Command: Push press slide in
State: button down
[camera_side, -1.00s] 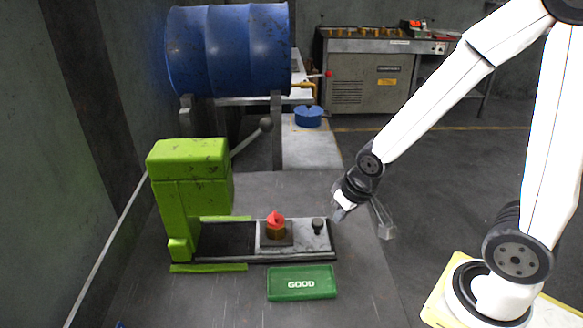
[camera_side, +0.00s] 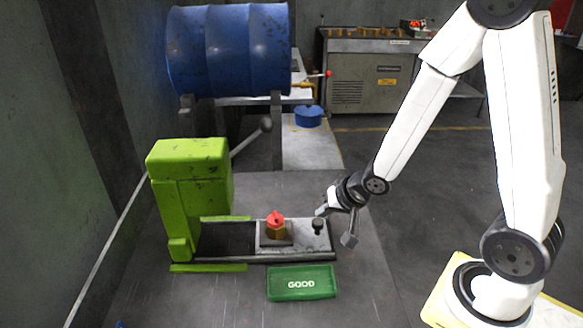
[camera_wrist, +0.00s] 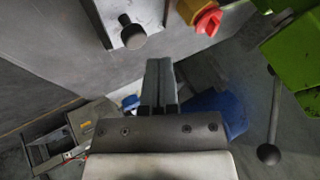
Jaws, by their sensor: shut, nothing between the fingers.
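The green press (camera_side: 188,195) stands on the table at the left, with its lever and ball knob (camera_side: 266,124) behind it. The press slide (camera_side: 305,235) is a grey plate sticking out to the right of the press on dark rails. It bears a brass and red part (camera_side: 276,227) and a dark knob (camera_side: 318,225) near its right end. In the wrist view the shut fingers (camera_wrist: 159,80) point toward the slide (camera_wrist: 150,18), whose knob (camera_wrist: 132,33) shows at upper left.
A green tray marked GOOD (camera_side: 302,283) lies in front of the slide. A blue drum (camera_side: 228,50) lies on a stand at the back. A grey machine (camera_side: 370,75) stands behind. The table right of the slide is clear.

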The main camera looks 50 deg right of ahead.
aim_at(295, 230)
jog(key=shift+w, duration=0.1)
jog(key=shift+x, duration=4.9)
jog(key=w+a, duration=0.8)
jog(key=a, duration=0.1)
jog(key=shift+w+f, duration=0.1)
jog(key=shift+w, duration=0.3)
jog(key=shift+w+a, duration=0.45)
jog(key=shift+a, duration=0.1)
